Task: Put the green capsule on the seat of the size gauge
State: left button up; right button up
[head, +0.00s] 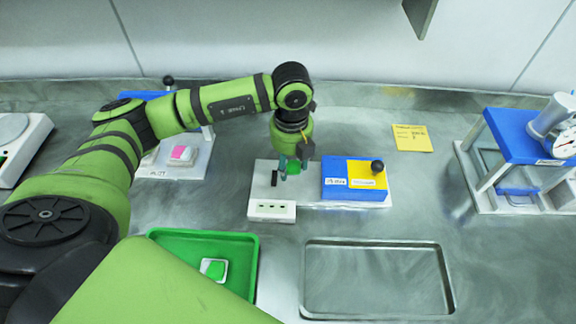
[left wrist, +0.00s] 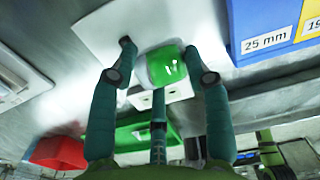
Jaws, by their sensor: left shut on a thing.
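The green capsule (left wrist: 165,67), green with a whitish side, is between the fingers of my left gripper (left wrist: 162,58) in the left wrist view. In the head view the left gripper (head: 284,170) points down over the left part of the size gauge, with a bit of the capsule (head: 293,167) showing green behind the fingers. The size gauge has a white base plate (head: 310,203) and a blue block (head: 340,190) with a yellow part and labels; one reads 25 mm in the wrist view. The seat is hidden by the gripper. Whether the capsule touches the plate I cannot tell. My right gripper is not visible.
A green tray (head: 250,246) at front left holds a white-and-green piece (head: 214,268). A recessed grey basin (head: 380,280) lies at front right. A pink-and-white piece (head: 182,153) sits on a stand at left. A blue stand with a dial (head: 520,140) is at right.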

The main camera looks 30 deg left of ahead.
aim_at(289, 164)
pick_arm(q)
jog(key=shift+a+f, duration=0.15)
jog(key=shift+a, duration=0.1)
notch_tip(289, 164, down, 3)
jog(key=shift+f+p, duration=0.1)
jog(key=shift+p, duration=0.7)
jog(key=shift+f, duration=0.6)
jog(key=o, duration=0.9)
jog(key=shift+c, duration=0.2)
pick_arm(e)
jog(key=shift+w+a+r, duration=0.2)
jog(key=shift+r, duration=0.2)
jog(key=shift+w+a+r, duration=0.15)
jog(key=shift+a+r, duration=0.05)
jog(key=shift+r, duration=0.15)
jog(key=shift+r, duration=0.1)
